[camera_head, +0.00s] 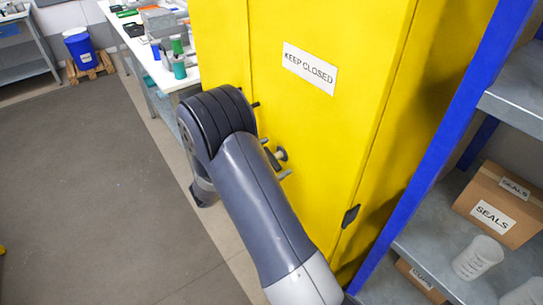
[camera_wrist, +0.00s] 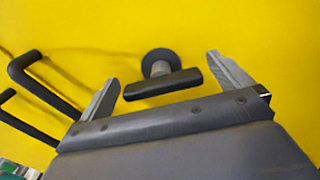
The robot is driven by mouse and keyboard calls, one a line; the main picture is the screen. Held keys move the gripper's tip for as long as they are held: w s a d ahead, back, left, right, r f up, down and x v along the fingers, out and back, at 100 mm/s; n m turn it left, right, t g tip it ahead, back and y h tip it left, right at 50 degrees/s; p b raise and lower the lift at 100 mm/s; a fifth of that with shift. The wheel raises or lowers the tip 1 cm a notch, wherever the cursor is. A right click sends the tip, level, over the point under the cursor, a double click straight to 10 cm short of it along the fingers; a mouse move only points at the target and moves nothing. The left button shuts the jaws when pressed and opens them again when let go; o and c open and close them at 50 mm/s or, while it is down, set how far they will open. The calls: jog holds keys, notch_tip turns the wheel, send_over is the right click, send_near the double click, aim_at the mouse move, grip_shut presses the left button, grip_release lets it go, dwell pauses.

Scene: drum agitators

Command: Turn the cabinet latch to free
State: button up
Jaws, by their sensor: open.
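The yellow cabinet (camera_head: 310,120) carries a KEEP CLOSED label. Its latch (camera_head: 281,154) is a dark bar on a short grey stem with a round dark base; the bar (camera_wrist: 163,84) shows whole in the wrist view. My gripper (camera_wrist: 163,68) is open, with one grey finger to each side of the latch. In the head view my arm hides most of the gripper; only the fingertips show around the latch.
Black pull handles (camera_wrist: 42,85) stand out from the door left of my gripper in the wrist view. A blue-framed shelf (camera_head: 445,140) with boxes (camera_head: 500,207) stands close at the right. A white bench (camera_head: 185,82) is beyond the cabinet. Open floor (camera_head: 90,190) lies left.

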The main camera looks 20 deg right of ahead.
jog(key=shift+d, duration=0.1)
jog(key=shift+c, duration=0.5)
jog(key=c, duration=0.9)
jog(key=shift+n+p, duration=0.5)
jog(key=shift+n, duration=1.4)
jog(key=o, duration=1)
jog(key=s+a+b, duration=0.2)
jog(key=a, duration=0.8)
jog(key=shift+a+b, duration=0.35)
jog(key=shift+b, duration=0.05)
